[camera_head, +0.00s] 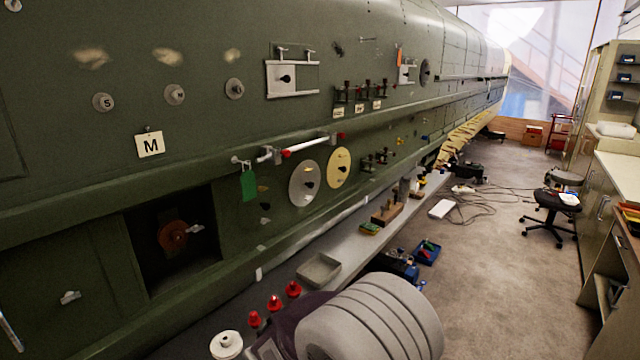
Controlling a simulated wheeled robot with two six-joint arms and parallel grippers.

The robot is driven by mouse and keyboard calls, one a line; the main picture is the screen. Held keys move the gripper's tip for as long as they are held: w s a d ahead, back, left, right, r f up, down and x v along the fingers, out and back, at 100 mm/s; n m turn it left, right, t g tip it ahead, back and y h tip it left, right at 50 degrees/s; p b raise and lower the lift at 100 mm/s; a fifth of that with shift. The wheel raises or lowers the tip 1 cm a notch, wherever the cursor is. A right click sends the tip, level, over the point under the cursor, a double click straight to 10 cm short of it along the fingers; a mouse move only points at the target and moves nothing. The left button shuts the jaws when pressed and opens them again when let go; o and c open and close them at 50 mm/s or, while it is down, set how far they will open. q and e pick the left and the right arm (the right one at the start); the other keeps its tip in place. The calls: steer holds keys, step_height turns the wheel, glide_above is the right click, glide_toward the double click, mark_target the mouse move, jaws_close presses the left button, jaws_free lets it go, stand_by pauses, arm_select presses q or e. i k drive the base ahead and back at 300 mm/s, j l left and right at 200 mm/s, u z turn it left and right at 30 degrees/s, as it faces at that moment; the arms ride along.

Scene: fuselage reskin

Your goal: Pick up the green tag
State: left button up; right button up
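The green tag (249,185) hangs upright on the dark green fuselage side, left of the picture's middle. It hangs from a small pale metal hook or fitting (240,161) at its top. Neither of my grippers shows in the head view, so nothing of mine is seen touching the tag.
Right of the tag are a white bar with red ends (313,145), a silver disc (304,183) and a cream disc (339,168). Below it is an open dark bay (150,245). A shelf holds a grey tray (318,269) and red-topped items (274,303).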

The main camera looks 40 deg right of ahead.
mark_target(247, 179)
steer(key=z, duration=0.95)
